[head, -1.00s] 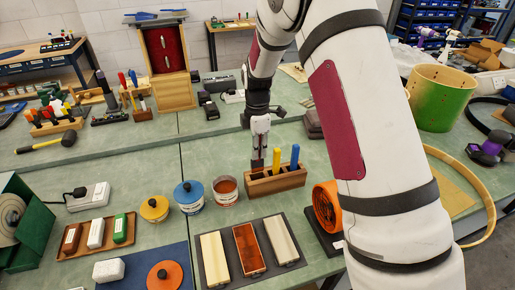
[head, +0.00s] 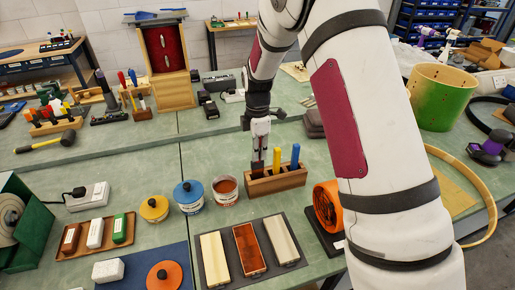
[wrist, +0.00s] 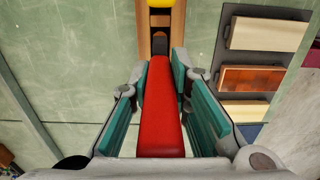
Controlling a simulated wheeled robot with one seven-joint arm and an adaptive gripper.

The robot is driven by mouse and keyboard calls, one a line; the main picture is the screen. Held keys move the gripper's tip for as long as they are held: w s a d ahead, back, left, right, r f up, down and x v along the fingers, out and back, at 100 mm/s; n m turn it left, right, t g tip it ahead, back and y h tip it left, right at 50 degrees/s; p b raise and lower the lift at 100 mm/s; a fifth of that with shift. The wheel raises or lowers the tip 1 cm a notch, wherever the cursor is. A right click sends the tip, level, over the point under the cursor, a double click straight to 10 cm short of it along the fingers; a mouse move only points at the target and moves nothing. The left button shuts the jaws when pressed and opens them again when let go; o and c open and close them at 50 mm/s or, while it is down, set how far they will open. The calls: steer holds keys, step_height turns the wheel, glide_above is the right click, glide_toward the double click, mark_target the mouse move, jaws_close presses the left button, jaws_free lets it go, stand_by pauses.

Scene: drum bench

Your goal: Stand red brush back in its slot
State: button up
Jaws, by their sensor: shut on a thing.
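The red brush (wrist: 160,110) is held between the teal pads of my gripper (wrist: 161,95), its red handle filling the middle of the wrist view. In the head view, my gripper (head: 259,163) is at the left end of the wooden brush holder (head: 278,185). The holder also shows beyond the handle in the wrist view (wrist: 145,40). A yellow brush (head: 277,160) and a blue brush (head: 295,156) stand upright in the holder. The red brush's lower end is hidden, so I cannot tell how far it is in the slot.
An open orange-brown tin (head: 225,186), a blue-lidded tin (head: 188,193) and a yellow-lidded tin (head: 154,207) stand left of the holder. A dark tray (head: 212,273) with three blocks lies in front. An orange roll (head: 327,205) stands at right.

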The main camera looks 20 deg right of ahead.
mark_target(258, 172)
steer(key=shift+f+b, duration=0.95)
steer(key=shift+f, duration=3.1)
steer(key=o, duration=0.9)
steer(key=shift+o, duration=0.2)
steer(key=shift+r, duration=0.1)
